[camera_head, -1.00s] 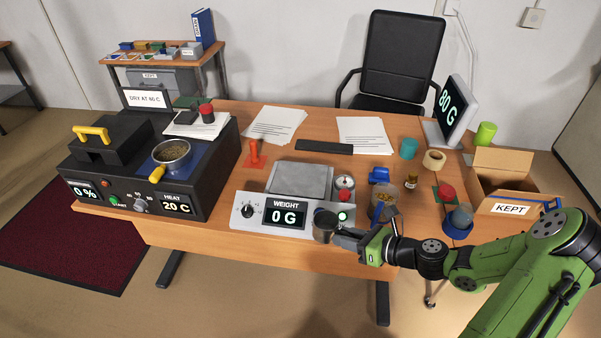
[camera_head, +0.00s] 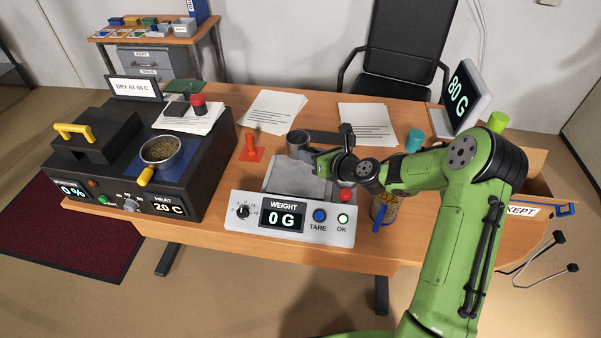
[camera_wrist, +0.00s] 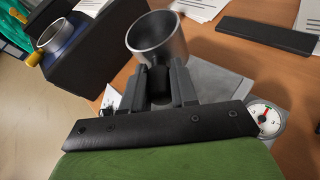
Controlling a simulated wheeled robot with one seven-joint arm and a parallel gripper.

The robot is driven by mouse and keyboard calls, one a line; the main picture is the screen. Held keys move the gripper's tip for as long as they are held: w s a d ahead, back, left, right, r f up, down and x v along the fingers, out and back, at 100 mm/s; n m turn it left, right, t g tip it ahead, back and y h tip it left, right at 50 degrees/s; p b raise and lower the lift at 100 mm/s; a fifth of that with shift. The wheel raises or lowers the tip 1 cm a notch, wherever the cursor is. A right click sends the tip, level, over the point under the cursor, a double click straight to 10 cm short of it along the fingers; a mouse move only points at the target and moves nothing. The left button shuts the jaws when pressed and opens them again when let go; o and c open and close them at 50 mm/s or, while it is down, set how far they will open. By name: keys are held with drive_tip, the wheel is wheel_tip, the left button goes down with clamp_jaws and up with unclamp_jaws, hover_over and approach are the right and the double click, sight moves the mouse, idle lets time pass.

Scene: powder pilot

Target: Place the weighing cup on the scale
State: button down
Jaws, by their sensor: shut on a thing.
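The weighing cup (camera_head: 298,141) is a grey metal cup, upright and empty inside as far as I see. My gripper (camera_head: 318,156) is shut on it and holds it above the back part of the scale. In the wrist view the cup (camera_wrist: 158,38) stands between the fingertips of my gripper (camera_wrist: 160,82). The scale (camera_head: 292,222) has a grey plate (camera_head: 290,178) and its display reads 0 G. The scale plate also shows below the fingers in the wrist view (camera_wrist: 218,82). My arm hides part of the scale's right side.
A pan of grains (camera_head: 160,151) with a yellow handle sits on the black heater (camera_head: 120,180) at left. A red stamp (camera_head: 250,148) stands left of the scale. A jar of grains (camera_head: 385,208) stands at its right. Papers (camera_head: 270,111) lie behind.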

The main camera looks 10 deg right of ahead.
wheel_tip(320, 180, down, 10)
drive_tip(key=b, duration=0.3)
drive_tip(key=shift+d+r, duration=0.1)
drive_tip(key=c, duration=0.9)
unclamp_jaws()
drive_tip(key=shift+o, duration=0.2)
